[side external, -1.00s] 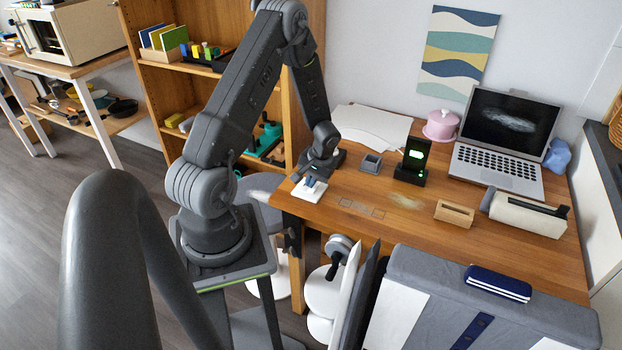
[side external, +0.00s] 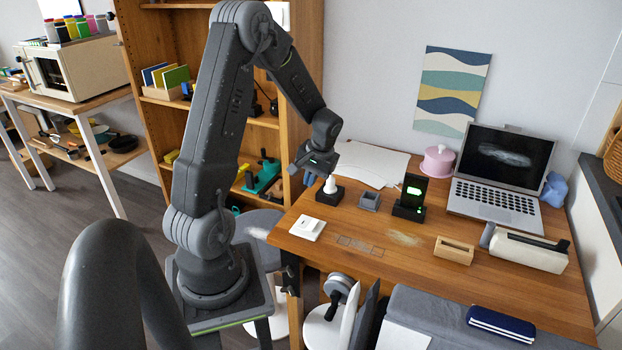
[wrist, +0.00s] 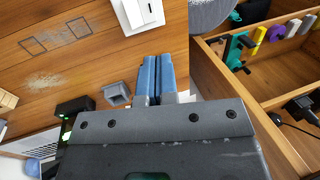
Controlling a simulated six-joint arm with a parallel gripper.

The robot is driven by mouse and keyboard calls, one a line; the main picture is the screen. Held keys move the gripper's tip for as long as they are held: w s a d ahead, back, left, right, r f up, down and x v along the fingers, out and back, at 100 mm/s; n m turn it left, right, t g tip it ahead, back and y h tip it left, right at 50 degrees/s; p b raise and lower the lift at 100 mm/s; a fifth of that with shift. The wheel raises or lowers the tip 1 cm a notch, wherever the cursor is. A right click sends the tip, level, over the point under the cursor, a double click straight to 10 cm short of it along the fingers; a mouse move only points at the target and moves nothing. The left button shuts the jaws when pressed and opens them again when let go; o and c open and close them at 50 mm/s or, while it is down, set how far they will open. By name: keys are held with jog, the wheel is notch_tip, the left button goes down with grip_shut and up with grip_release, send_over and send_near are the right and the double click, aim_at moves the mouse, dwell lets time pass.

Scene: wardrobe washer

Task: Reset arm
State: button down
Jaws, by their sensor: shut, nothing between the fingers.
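My gripper (side external: 308,174) hangs in the air above the left back part of the wooden desk (side external: 400,262), near the bookshelf. In the wrist view its two blue fingers (wrist: 155,75) are together with nothing between them. A white switch plate (side external: 307,228) lies flat on the desk's left end. It also shows just beyond the fingertips in the wrist view (wrist: 137,14), apart from them. A white rounded piece on a black base (side external: 329,192) stands on the desk below and right of my gripper.
A small grey open box (side external: 369,201), a black stand with a green-lit screen (side external: 411,195), a wooden block (side external: 454,250) and a laptop (side external: 500,170) stand on the desk. The wooden bookshelf (side external: 311,100) rises close behind my arm. The front middle of the desk is mostly clear.

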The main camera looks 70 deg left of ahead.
dwell(0.4)
jog(key=w+d+r+m+t, duration=0.2)
jog(key=d+r+m+t, duration=0.2)
jog(key=d+r, duration=0.85)
jog(key=s+d+r+m+t+h, duration=0.1)
jog(key=s+d+r+m+t, duration=0.1)
jog(key=d, duration=0.6)
jog(key=s+d+r+m+t+h, duration=0.1)
jog(key=s+d+r+m, duration=0.2)
jog(key=s+d+r, duration=0.2)
jog(key=s+d, duration=0.2)
jog(key=d, duration=0.1)
jog(key=shift+d+t, duration=0.25)
jog(key=shift+t, duration=0.15)
jog(key=shift+s, duration=0.1)
